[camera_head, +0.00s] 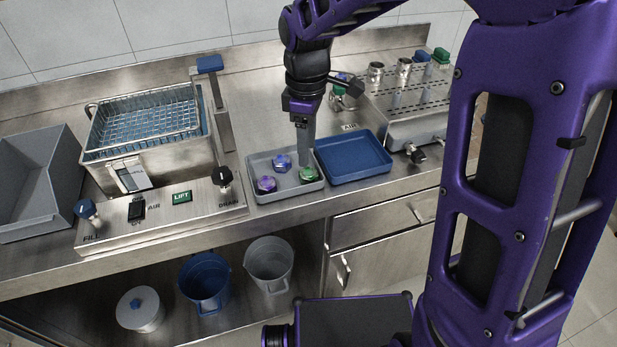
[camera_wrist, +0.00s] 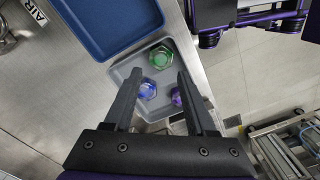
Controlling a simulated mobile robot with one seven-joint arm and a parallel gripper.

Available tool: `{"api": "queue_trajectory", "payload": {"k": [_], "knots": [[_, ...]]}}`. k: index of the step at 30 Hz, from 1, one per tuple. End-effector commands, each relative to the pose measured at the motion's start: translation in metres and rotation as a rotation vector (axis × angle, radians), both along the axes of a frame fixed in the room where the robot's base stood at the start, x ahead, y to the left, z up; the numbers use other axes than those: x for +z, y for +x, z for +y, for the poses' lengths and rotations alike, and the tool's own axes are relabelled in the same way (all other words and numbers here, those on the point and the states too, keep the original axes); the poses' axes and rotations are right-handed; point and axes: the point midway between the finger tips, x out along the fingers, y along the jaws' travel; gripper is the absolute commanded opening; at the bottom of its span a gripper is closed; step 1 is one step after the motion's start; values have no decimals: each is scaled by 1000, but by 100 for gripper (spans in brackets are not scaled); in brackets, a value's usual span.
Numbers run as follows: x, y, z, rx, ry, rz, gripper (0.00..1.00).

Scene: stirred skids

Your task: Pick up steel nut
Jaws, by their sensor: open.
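Three nut-like pieces with metallic sides and coloured tops lie apart in a grey tray (camera_head: 257,161): a blue one (camera_head: 281,162), a purple one (camera_head: 267,184) and a green one (camera_head: 308,174). I cannot tell which is the steel nut. My gripper (camera_head: 304,160) points down over the tray's right side, close to the green piece. In the wrist view, my gripper (camera_wrist: 160,72) is open and empty. The blue piece (camera_wrist: 147,88) appears between the fingers, the green piece (camera_wrist: 160,53) just beyond the tips, and the purple piece (camera_wrist: 176,97) is partly hidden by the right finger.
An empty blue tray (camera_head: 353,157) sits right beside the grey one. A wash tank with a wire basket (camera_head: 145,118) stands left, a perforated metal stand (camera_head: 410,100) right. Buckets (camera_head: 205,284) are on the shelf below. The counter's front edge is close to the trays.

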Motion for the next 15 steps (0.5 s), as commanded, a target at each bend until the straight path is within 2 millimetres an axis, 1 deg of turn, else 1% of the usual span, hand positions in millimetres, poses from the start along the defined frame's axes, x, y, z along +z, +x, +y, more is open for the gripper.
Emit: {"api": "queue_trajectory", "payload": {"k": [1,8,15], "knots": [[-7,0,0,0,0,1,56],[-23,0,1,1,0,1,56],[-58,0,6,0,0,1,56]]}}
